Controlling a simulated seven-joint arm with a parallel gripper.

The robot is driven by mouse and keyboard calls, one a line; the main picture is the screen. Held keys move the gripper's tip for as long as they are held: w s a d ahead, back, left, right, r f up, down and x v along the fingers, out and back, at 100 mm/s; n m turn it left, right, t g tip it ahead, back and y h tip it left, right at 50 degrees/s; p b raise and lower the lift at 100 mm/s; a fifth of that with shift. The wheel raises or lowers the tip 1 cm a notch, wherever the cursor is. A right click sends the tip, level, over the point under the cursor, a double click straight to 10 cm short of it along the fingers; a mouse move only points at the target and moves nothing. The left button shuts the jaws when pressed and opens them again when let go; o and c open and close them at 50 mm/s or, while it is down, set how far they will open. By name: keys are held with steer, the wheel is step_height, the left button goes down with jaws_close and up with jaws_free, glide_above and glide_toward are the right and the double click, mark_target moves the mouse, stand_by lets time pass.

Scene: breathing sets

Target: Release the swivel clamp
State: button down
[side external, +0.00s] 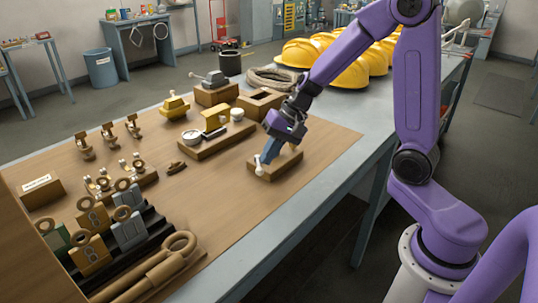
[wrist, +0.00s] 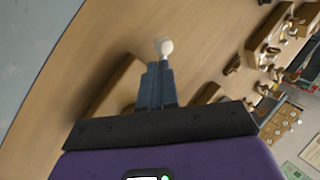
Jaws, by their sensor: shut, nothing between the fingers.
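A wooden block (side external: 286,164) near the right edge of the brown board carries a small white-knobbed piece (side external: 259,167), which looks like the swivel clamp; its label or joint is too small to make out. My gripper (side external: 265,157) points down at it, fingers shut and empty, with the tips at or very near the white piece. In the wrist view the white knob (wrist: 165,46) shows just beyond the closed fingertips (wrist: 160,66). Whether they touch is unclear. The block (wrist: 118,88) is partly hidden behind my fingers.
A wooden tray with round white-topped parts (side external: 212,143) stands just left of my gripper. Wooden boxes (side external: 260,103), a coiled rope (side external: 272,78) and yellow helmets (side external: 350,72) lie behind. Padlock-like pieces (side external: 92,254) fill the front left. Bare board (side external: 240,215) lies in front of the block.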

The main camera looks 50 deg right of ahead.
steer(key=shift+d, duration=0.2)
steer(key=shift+s+d+r, duration=0.2)
steer(key=shift+d+r, duration=0.05)
steer(key=s+d+v, duration=0.1)
steer(key=v, duration=1.1)
steer(key=shift+s, duration=0.15)
